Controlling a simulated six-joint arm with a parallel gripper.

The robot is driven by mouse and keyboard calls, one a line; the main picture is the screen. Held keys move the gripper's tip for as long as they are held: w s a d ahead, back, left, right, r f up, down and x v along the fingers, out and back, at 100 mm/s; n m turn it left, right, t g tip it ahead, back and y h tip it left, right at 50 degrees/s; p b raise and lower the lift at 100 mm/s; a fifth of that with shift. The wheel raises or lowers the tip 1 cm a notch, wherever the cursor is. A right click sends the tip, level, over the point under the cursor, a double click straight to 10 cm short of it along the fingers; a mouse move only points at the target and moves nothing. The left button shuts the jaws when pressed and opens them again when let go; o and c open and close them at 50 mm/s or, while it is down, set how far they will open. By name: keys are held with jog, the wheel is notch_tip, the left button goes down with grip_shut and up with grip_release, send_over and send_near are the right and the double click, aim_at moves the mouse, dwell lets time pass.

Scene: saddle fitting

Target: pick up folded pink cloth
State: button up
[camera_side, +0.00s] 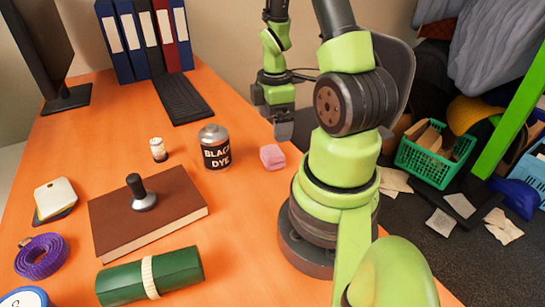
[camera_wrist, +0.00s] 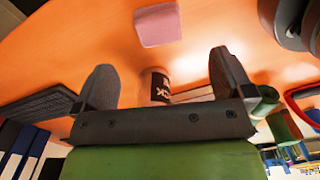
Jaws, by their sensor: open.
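The folded pink cloth (camera_side: 272,157) is a small pink block on the orange table, right of the black dye can (camera_side: 216,150) and left of my arm's base. In the wrist view the cloth (camera_wrist: 157,24) shows at the top, beyond and between the fingertips, apart from them. My gripper (camera_side: 284,128) is above and behind the cloth in the side view. In the wrist view its two dark fingers (camera_wrist: 162,65) are spread wide, with nothing held. The black dye can (camera_wrist: 160,88) is partly hidden behind the gripper body there.
A small white bottle (camera_side: 158,150) stands left of the can. A brown book (camera_side: 165,215) with a black-handled stamp (camera_side: 140,193) on it, a green roll (camera_side: 120,284) and a purple coil (camera_side: 42,256) lie nearer. A keyboard (camera_side: 182,97) and binders (camera_side: 145,38) are behind.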

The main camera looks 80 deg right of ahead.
aim_at(272, 151)
jog(key=shift+w+f, duration=0.15)
jog(key=shift+f, duration=2.3)
jog(key=shift+w+f, duration=0.1)
jog(key=shift+f, duration=2.35)
jog(key=c, duration=1)
